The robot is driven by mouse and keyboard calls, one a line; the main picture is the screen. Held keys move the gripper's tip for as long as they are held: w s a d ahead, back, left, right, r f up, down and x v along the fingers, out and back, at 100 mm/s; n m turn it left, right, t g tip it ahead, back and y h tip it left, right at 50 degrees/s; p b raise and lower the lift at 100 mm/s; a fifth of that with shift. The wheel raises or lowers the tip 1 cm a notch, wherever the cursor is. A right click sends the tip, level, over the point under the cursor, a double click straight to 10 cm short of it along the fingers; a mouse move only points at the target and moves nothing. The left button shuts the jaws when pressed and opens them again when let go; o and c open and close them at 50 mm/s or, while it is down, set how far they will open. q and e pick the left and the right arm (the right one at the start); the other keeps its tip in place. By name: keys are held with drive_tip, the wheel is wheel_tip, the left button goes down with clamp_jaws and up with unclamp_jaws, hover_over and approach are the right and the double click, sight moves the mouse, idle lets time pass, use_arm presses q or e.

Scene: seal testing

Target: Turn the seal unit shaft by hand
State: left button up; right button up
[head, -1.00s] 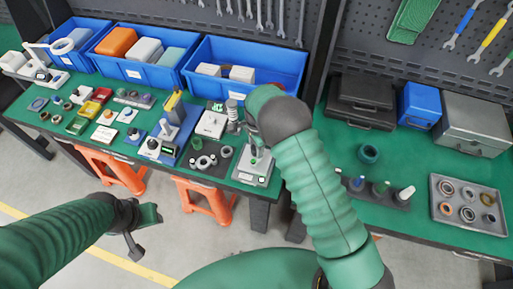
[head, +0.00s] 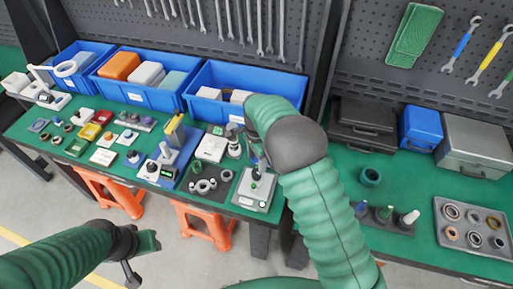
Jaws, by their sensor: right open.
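A small grey test unit (head: 254,191) with an upright post and a green part stands at the front edge of the green bench. I take it to be the seal unit; its shaft is too small and partly covered to make out. My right gripper (head: 257,163) is open at the top of this unit, partly hidden by my own forearm. Whether its fingers touch the shaft I cannot tell. My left gripper (head: 142,257) is open and empty, low over the floor in front of the bench, away from the unit.
A dark mat with grey rings (head: 203,186) and a blue-based device (head: 168,162) stand left of the unit. Blue bins (head: 238,105) line the back. Orange stools (head: 204,222) stand under the bench. A ring tray (head: 470,228) lies at right.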

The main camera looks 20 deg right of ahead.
wheel_tip(320, 180, up, 9)
drive_tip(key=shift+b, duration=0.3)
drive_tip(key=shift+s, duration=0.1)
drive_tip(key=s+d+f+n+t, duration=0.1)
drive_tip(key=s+f+n, duration=0.1)
drive_tip(key=s+n, duration=0.5)
drive_tip(key=s+d+f+n+t, duration=0.1)
drive_tip(key=s+d+f+n, duration=0.1)
drive_tip(key=s+n, duration=0.6)
drive_tip(key=s, duration=0.7)
drive_tip(key=shift+t, duration=0.3)
drive_tip(key=shift+s, duration=0.1)
